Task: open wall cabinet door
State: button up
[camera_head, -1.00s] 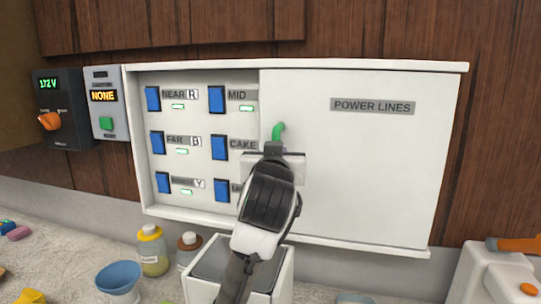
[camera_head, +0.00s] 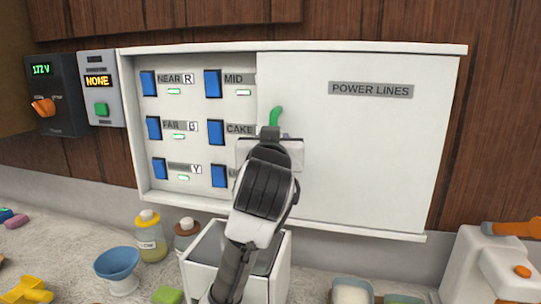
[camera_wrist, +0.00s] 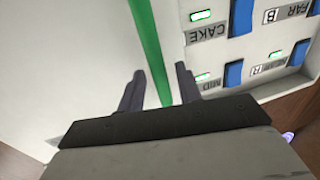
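The white wall cabinet (camera_head: 290,54) has its left half uncovered, showing blue switches. A white sliding door (camera_head: 375,160) labelled "POWER LINES" covers the right half. A green upright handle (camera_head: 276,116) stands near the door's left edge. My gripper (camera_head: 270,138) is in front of this handle and hides its lower part. In the wrist view, my gripper (camera_wrist: 160,86) has its two dark fingers apart, one on each side of the green handle (camera_wrist: 149,45). A gap shows between the handle and each finger.
A voltage box (camera_head: 50,95) with an orange knob and a box reading "NONE" (camera_head: 99,88) are left of the cabinet. Below are a blue bowl (camera_head: 117,263), a yellow bottle (camera_head: 151,240) and a white bin (camera_head: 278,285). A white appliance (camera_head: 475,265) stands at lower right.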

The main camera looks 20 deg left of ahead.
jog(key=b+v, duration=0.3)
jog(key=v, duration=0.9)
jog(key=shift+s, duration=0.15)
